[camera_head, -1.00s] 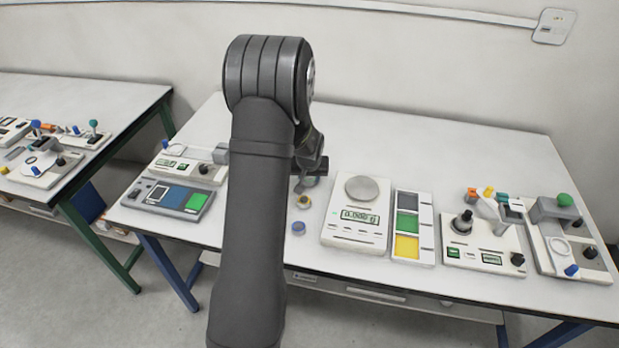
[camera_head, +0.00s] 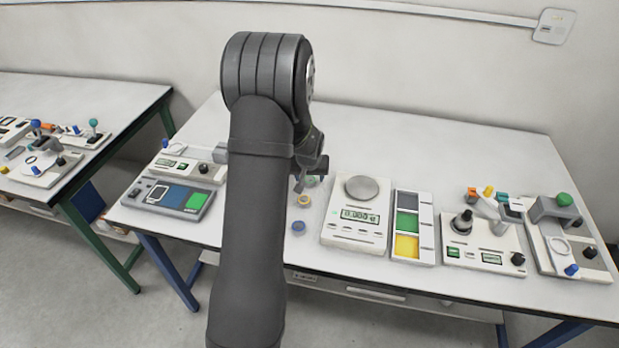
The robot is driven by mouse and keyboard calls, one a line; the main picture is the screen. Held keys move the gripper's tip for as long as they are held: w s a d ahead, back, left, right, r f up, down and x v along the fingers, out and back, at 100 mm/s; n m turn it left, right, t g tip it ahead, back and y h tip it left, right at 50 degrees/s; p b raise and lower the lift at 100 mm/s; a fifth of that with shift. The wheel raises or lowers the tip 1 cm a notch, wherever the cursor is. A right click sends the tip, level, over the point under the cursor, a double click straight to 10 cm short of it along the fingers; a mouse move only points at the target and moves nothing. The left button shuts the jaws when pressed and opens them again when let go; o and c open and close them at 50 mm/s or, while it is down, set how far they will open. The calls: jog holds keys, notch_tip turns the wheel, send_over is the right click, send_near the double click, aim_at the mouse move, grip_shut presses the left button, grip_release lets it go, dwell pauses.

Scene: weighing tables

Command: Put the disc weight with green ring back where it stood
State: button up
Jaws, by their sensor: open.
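The disc weight with green ring (camera_head: 312,181) is on the table just right of my arm, partly hidden by my gripper. It stands behind a disc with a yellow ring (camera_head: 304,201) and a disc with a blue ring (camera_head: 298,228), roughly in a row. My gripper (camera_head: 310,175) is open, just above and beside the green-ringed disc. The arm hides part of it, and I cannot tell whether a finger touches the disc.
A white scale (camera_head: 355,232) with an empty round pan stands right of the discs. Right of it is a tray with coloured fields (camera_head: 427,228), then other instruments. A panel with blue and green fields (camera_head: 168,197) lies left of my arm. The table's back is clear.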

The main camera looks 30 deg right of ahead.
jog(key=v, duration=1.1)
jog(key=shift+a+f, duration=0.1)
jog(key=x, duration=1.2)
jog(key=shift+f, duration=0.15)
jog(key=shift+r, duration=1.25)
jog(key=shift+f, duration=0.1)
